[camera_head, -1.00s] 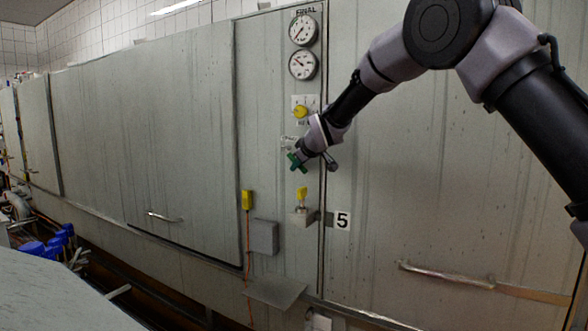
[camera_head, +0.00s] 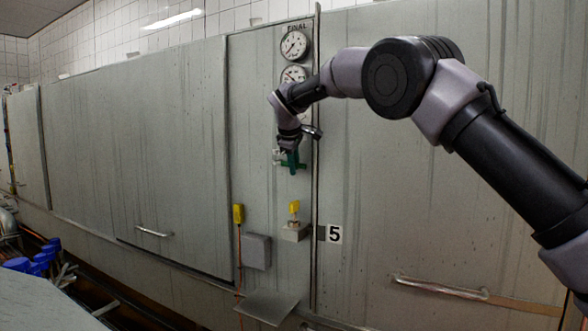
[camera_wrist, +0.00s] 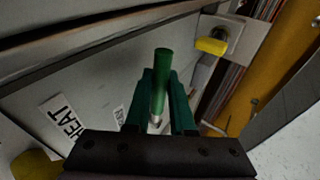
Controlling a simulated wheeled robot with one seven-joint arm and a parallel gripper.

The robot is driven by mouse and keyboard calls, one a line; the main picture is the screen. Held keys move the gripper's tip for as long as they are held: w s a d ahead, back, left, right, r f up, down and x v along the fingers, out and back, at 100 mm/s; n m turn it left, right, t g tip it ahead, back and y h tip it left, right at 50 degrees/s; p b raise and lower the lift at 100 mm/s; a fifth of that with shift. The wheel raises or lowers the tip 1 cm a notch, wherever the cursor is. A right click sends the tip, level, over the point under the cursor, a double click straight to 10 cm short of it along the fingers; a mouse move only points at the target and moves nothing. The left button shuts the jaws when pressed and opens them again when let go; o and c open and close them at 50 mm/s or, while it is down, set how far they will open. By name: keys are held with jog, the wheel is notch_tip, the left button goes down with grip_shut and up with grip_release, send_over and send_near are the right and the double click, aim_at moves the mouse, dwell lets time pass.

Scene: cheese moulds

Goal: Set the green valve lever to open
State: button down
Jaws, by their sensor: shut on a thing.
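The green valve lever (camera_wrist: 161,75) shows in the wrist view as a green rod between my two dark green fingers. In the head view the green lever (camera_head: 300,166) sits on the narrow panel below the gauges, partly hidden by my gripper (camera_head: 290,158). My gripper also shows in the wrist view (camera_wrist: 160,105), shut on the lever, with the lever's green end standing out past the fingertips. The valve body behind is mostly hidden.
Two round gauges (camera_head: 294,45) are above, the lower partly covered by my arm. A small shelf (camera_head: 268,305) juts out lower down. A "HEAT" label (camera_wrist: 62,118) shows in the wrist view.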

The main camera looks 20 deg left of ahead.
jog(key=shift+r, duration=0.15)
jog(key=c, duration=1.1)
grip_release()
jog(key=shift+o, duration=0.2)
jog(key=a+v, duration=0.1)
jog(key=v, duration=0.9)
jog(key=shift+s+d+r, duration=0.15)
jog(key=shift+d+r, duration=0.2)
jog(key=shift+d, duration=0.05)
